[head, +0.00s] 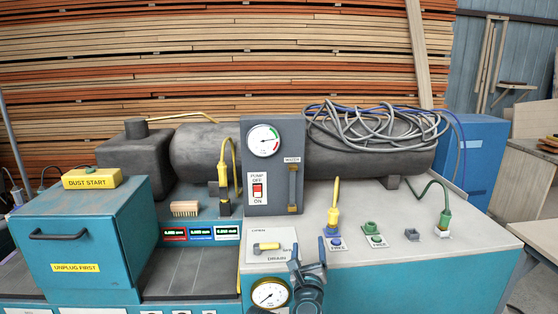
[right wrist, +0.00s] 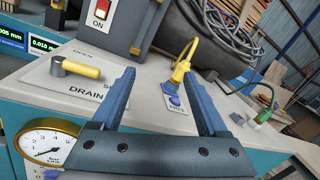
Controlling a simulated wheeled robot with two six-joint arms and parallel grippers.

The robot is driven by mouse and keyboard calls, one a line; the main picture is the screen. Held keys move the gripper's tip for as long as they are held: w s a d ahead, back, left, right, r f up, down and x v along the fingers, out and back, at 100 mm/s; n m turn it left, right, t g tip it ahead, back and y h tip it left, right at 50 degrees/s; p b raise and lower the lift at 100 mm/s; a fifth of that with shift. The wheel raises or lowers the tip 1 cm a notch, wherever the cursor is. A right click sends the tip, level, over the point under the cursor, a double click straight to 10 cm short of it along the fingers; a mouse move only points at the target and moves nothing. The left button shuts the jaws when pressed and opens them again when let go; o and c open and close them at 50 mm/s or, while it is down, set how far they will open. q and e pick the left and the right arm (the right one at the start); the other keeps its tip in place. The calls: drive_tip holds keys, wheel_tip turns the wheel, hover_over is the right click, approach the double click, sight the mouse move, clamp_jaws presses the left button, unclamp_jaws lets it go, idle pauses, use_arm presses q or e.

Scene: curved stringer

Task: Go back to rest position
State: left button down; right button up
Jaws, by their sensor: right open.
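My right gripper (head: 308,256) is at the front edge of the bench in the head view, between the drain lever and a yellow plug. In the right wrist view its two blue fingers (right wrist: 160,80) are spread wide with nothing between their tips. The yellow plug (right wrist: 181,72) stands upright beyond the fingers, by a blue socket marked FREE, and looks apart from them. The yellow-handled drain lever (right wrist: 80,68) lies left of the left finger. My left gripper is not in the frames.
A round gauge (head: 270,294) sits on the bench front, close left of my right gripper. The pump switch panel (head: 273,190) rises behind. A green socket (head: 371,228) and a green plug (head: 445,218) stand to the right. The bench top (head: 470,250) is bare at front right.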

drive_tip(key=s+a+f+n+g+y, duration=0.2)
drive_tip(key=a+f+n+g+y, duration=0.3)
drive_tip(key=n, duration=0.7)
drive_tip(key=s+a+f+n+g+y, duration=0.1)
drive_tip(key=f+n+g+y, duration=0.2)
drive_tip(key=f+n, duration=0.6)
drive_tip(key=s+d+f+n+g+h, duration=0.6)
drive_tip(key=s+d+f+n+g, duration=0.4)
drive_tip(key=s+d, duration=0.35)
drive_tip(key=s+a+r+n+g+h+p, duration=0.1)
drive_tip(key=s+a+r+n+p, duration=0.4)
drive_tip(key=s+a+r+p, duration=0.2)
wheel_tip(320, 180, up, 3)
drive_tip(key=shift+a+f+h+p, duration=0.1)
drive_tip(key=shift+a+h+p, duration=0.2)
drive_tip(key=shift+a+p, duration=0.9)
